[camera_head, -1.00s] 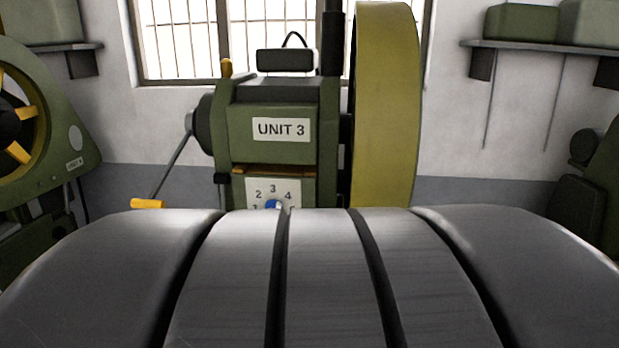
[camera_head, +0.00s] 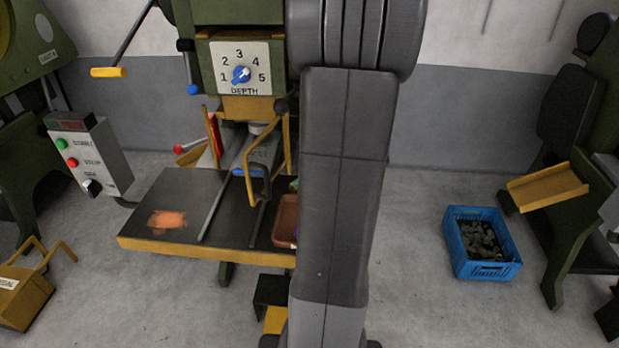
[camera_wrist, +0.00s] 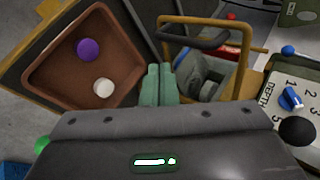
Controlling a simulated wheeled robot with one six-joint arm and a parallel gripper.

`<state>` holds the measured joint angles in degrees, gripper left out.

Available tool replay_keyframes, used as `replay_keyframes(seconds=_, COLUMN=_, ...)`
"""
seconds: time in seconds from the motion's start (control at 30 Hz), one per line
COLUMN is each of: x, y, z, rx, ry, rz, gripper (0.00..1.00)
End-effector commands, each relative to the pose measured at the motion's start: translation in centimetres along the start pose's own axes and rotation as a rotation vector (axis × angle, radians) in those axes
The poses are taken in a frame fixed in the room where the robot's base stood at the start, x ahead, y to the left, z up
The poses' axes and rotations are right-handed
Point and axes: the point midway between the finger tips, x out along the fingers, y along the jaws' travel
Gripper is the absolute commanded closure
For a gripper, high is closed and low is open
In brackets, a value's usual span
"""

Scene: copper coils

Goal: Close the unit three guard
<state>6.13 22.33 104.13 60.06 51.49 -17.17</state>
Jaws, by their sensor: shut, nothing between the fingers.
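Unit 3 stands ahead in the head view, its depth dial (camera_head: 240,69) above the work area. The guard (camera_head: 288,140) is a yellow frame with a dark handle (camera_head: 262,152), standing out at an angle in front of the tool area; how far it is swung I cannot tell exactly. In the wrist view the guard (camera_wrist: 205,21) and its handle (camera_wrist: 190,40) are just right of and beyond my fingertips. My gripper (camera_wrist: 159,72) has green fingers, shut and empty, apart from the frame as far as I can see. My arm hides it in the head view.
The machine table (camera_head: 180,225) carries an orange patch. A brown tray (camera_wrist: 125,42) holds a purple and a white round piece. A control box (camera_head: 92,150) and a yellow box (camera_head: 22,300) are left; a blue crate (camera_head: 500,262) stands right. Floor between is clear.

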Motion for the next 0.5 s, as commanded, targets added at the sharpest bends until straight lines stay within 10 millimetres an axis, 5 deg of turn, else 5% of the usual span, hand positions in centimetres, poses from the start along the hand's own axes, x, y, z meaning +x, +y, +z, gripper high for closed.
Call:
replay_keyframes(seconds=0.23, x=4.9, y=0.1, z=0.1, rx=0.001, ry=-0.004, rz=0.002, gripper=1.00)
replay_keyframes(seconds=0.5, x=7.3, y=-2.4, z=0.1, rx=-0.001, ry=-0.002, rz=0.001, gripper=1.00)
